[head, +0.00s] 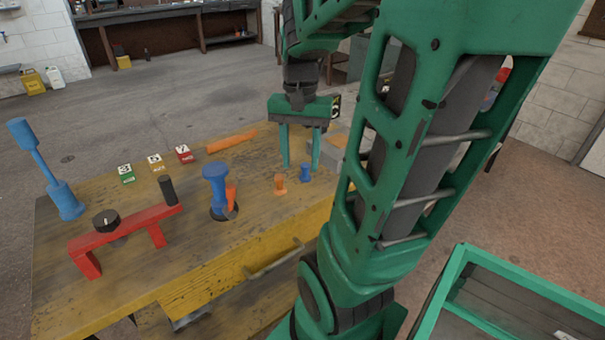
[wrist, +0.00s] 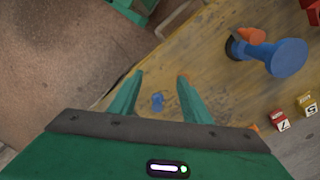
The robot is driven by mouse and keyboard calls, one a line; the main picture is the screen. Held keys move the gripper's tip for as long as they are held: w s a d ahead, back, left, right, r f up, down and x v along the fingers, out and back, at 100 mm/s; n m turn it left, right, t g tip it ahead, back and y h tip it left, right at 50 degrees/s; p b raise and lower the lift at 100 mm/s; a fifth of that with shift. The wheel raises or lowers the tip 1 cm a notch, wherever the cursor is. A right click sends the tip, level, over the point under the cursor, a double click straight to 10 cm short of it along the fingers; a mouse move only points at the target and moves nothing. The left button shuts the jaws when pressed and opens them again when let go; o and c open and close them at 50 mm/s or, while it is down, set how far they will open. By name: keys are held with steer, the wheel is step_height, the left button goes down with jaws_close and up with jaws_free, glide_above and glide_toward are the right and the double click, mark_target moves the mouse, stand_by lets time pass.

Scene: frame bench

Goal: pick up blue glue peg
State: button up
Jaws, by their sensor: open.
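The blue glue peg (head: 305,174) is a small blue piece on the yellow worn bench top, near its front right. In the wrist view the blue peg (wrist: 158,101) shows between my two fingers. My gripper (head: 301,168) points down with its green fingers apart and nothing held. In the head view its fingertips appear just behind and above the peg; I cannot tell the exact height gap. In the wrist view the fingertips (wrist: 161,76) lie on either side of the peg. A similar orange peg (head: 280,184) stands just left of the blue one.
A larger blue peg-like piece (head: 215,185) with an orange part beside it stands to the left. A red bracket (head: 120,232), a tall blue tool (head: 62,195), numbered blocks (head: 157,163) and an orange bar (head: 231,141) occupy the bench (head: 245,245). A grey box (head: 338,140) stands behind my gripper.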

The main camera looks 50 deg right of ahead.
mark_target(305, 165)
steer(key=w+d+m, duration=0.2)
steer(key=d, duration=0.1)
steer(key=w+d+m, duration=0.2)
steer(key=d, duration=0.1)
steer(key=w+d+m, duration=0.2)
steer(key=d, duration=0.2)
steer(key=shift+w+f, duration=0.15)
steer(key=shift+f, duration=0.1)
steer(key=shift+w+d+f, duration=0.1)
steer(key=shift+f, duration=0.2)
step_height(305, 165, down, 5)
steer(key=shift+r, duration=0.1)
steer(key=f, duration=0.3)
steer(key=a+f, duration=0.1)
steer(key=shift+s+f, duration=0.3)
steer(key=shift+s, duration=0.05)
steer(key=shift+f, duration=0.35)
steer(key=c, duration=1)
